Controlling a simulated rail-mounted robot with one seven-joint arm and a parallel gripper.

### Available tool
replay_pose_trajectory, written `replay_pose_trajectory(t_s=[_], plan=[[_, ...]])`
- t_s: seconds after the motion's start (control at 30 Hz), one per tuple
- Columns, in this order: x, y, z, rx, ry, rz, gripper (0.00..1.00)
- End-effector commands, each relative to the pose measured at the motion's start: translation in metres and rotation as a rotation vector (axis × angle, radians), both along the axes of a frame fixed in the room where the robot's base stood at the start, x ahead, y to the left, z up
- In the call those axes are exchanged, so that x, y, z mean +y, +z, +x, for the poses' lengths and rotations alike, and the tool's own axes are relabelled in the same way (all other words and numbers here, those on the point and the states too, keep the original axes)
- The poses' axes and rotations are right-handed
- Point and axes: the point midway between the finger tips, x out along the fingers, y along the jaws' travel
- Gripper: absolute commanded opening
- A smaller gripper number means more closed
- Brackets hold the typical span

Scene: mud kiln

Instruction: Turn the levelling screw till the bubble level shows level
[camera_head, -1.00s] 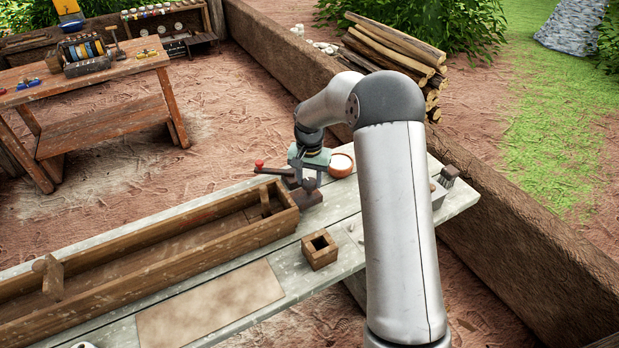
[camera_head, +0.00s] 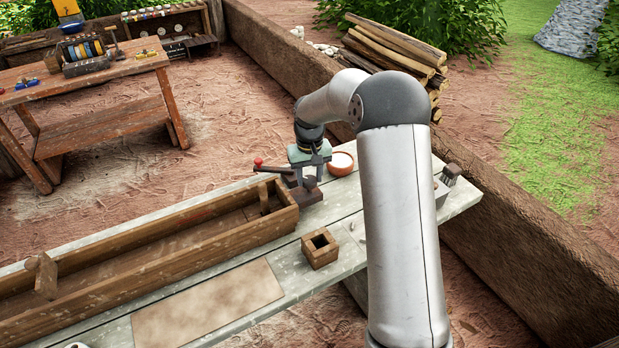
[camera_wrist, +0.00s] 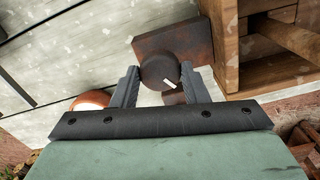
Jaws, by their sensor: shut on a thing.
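A dark round screw knob (camera_wrist: 157,68) with a white mark on its top sits between the two fingers of my gripper (camera_wrist: 161,75) in the wrist view. The fingers are shut on its sides. Below the knob is a rusty brown base block (camera_wrist: 195,42), next to the end of a long wooden trough (camera_wrist: 228,40). In the head view my gripper (camera_head: 308,168) points down over this base (camera_head: 307,193) at the trough's right end (camera_head: 289,218). My gripper hides most of the knob there. I cannot make out a bubble level in either view.
A lever with a red ball (camera_head: 258,161) sticks out left of my gripper. An orange-rimmed bowl (camera_head: 341,164) stands close behind it on the right. A small square wooden box (camera_head: 320,250) and a brush (camera_head: 450,173) are on the plank table (camera_head: 345,205).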

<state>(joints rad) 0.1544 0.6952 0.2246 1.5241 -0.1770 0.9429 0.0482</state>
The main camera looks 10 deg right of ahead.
Motion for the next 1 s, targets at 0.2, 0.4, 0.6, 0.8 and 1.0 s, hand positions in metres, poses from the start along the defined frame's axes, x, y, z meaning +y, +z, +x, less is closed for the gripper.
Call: replay_pose_trajectory(t_s=[0.2, 0.4, 0.6, 0.8, 1.0], plan=[[-0.0005, 0.0003, 0.0004, -0.002, 0.153, -0.001, 0.18], [-0.0003, 0.0008, 0.0005, -0.002, 0.247, -0.001, 0.18], [-0.0001, 0.0012, 0.0006, -0.002, 0.294, -0.001, 0.18], [0.0000, 0.0014, 0.0007, -0.003, 0.306, -0.001, 0.18], [0.0000, 0.0016, 0.0008, -0.003, 0.305, -0.001, 0.18]])
